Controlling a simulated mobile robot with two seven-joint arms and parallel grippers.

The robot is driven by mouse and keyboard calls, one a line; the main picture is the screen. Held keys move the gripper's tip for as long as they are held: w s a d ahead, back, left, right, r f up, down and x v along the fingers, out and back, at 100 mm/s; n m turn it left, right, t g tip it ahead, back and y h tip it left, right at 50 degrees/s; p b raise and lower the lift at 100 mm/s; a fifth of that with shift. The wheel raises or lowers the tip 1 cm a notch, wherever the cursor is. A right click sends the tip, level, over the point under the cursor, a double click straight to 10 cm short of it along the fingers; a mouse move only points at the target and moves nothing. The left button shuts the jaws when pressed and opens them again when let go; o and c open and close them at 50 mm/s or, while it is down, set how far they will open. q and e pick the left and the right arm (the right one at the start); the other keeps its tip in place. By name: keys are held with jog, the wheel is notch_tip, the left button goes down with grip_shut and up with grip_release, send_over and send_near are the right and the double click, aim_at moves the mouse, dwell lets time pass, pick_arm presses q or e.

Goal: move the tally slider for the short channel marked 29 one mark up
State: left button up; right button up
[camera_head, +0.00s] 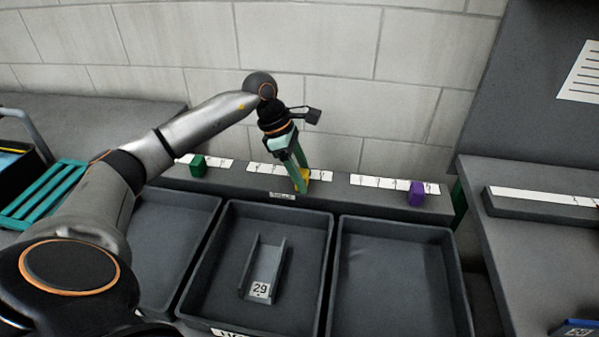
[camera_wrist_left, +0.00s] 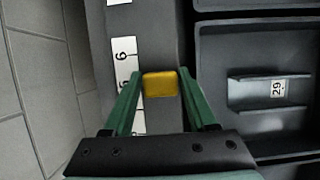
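The short channel (camera_head: 266,262) marked 29 lies in the middle grey bin (camera_head: 327,240); it also shows in the left wrist view (camera_wrist_left: 262,90). Behind that bin, on a ledge, is a white scale strip (camera_head: 262,170) with a yellow slider (camera_wrist_left: 160,84). In the head view the slider is partly hidden by my left gripper (camera_head: 300,188). In the left wrist view its green fingers stand on both sides of the slider, with no clear gap. My right gripper is out of view.
A green slider (camera_head: 198,166) on the left strip and a purple slider (camera_head: 416,193) on the right strip share the ledge (camera_head: 340,195). The left and right bins look empty. A block wall (camera_head: 330,90) rises behind. A dark bench (camera_head: 520,240) stands at right.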

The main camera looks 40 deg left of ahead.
pick_arm(q)
jog(key=o, duration=0.3)
jog(key=v, duration=1.2)
jog(key=shift+r, duration=0.25)
jog(key=shift+s, duration=0.1)
